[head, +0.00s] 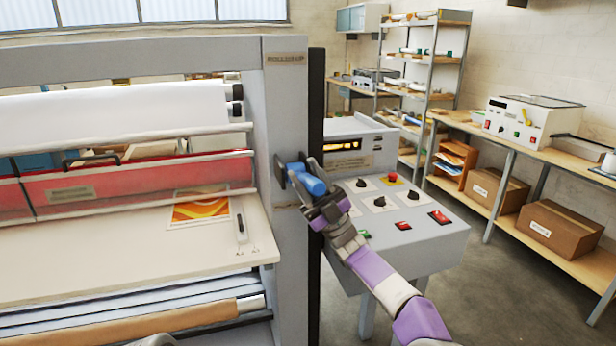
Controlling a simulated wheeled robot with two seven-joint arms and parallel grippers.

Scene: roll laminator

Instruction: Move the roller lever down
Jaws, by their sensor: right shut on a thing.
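The roller lever has a blue handle (308,181) on the grey right-hand post of the laminator (285,110). A label plate near the post's top seems to read "ROLLER UP". My right gripper (318,192) is at the blue handle, shut on it, with its arm coming in from the lower right. The fingers hide part of the handle and the lever's pivot. My left gripper is not in view.
A control console (410,230) with knobs and a red button (392,178) stands just right of the post, behind my right arm. The laminator's flat feed table (120,255) lies left, with an orange print (200,212) on it. Shelving and a workbench (545,150) stand farther right.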

